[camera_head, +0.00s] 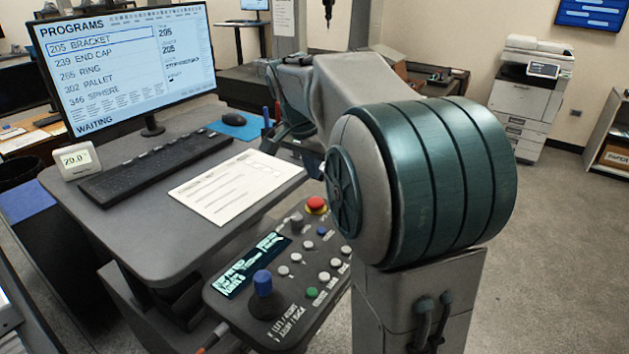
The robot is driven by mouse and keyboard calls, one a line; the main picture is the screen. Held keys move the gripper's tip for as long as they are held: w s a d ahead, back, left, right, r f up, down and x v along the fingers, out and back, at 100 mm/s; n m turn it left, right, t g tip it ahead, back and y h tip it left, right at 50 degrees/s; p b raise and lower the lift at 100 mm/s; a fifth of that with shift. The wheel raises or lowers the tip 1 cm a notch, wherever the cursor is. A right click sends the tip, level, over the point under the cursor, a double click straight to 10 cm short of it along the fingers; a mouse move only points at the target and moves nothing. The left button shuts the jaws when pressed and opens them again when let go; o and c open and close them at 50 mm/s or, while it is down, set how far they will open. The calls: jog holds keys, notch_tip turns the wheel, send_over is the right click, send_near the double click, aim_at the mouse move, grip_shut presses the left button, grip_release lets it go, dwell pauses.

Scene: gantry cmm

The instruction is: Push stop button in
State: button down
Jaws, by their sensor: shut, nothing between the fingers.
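The stop button (316,203) is a red round cap on a yellow collar. It stands at the far upper end of the control panel (226,318), and I cannot tell whether it is pressed in. My gripper (312,166) is shut and empty, partly hidden behind my own arm. It appears above and beyond the stop button, apart from it in the picture.
The panel also holds a blue-topped joystick (263,284), a green button (312,293), several grey buttons and a small display (254,265). A desk (150,245) behind carries a monitor (128,65), keyboard (155,165), paper sheet (228,187) and mouse (233,119).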

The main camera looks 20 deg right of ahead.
jog(key=v, duration=0.7)
jog(key=shift+w, duration=0.1)
